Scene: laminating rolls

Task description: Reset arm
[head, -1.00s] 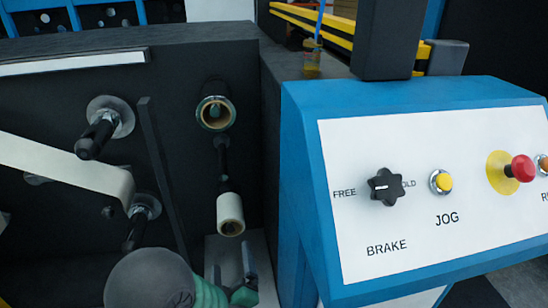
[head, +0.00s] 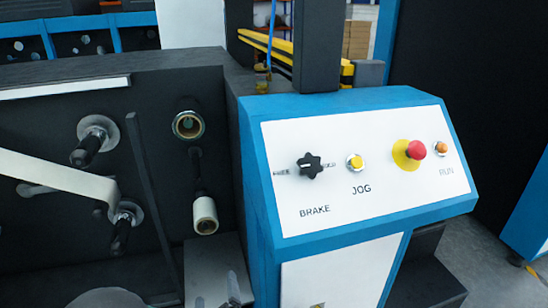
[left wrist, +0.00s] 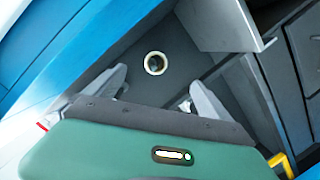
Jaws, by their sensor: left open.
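My left gripper shows at the bottom edge of the head view (head: 230,292), where only its grey fingertips are visible, in front of the machine below the white roll. In the left wrist view the gripper (left wrist: 158,82) has its two grey fingers spread apart with nothing between them. Beyond the fingers in that view is a round pale ring (left wrist: 155,63) on a dark panel. The right gripper is in neither view.
A blue control box (head: 255,190) carries a brake knob (head: 310,166), a yellow jog button (head: 355,162) and a red button (head: 415,149). Left of it, spindles (head: 90,145), a pale web (head: 50,172) and a white roll (head: 205,214) project from the dark machine.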

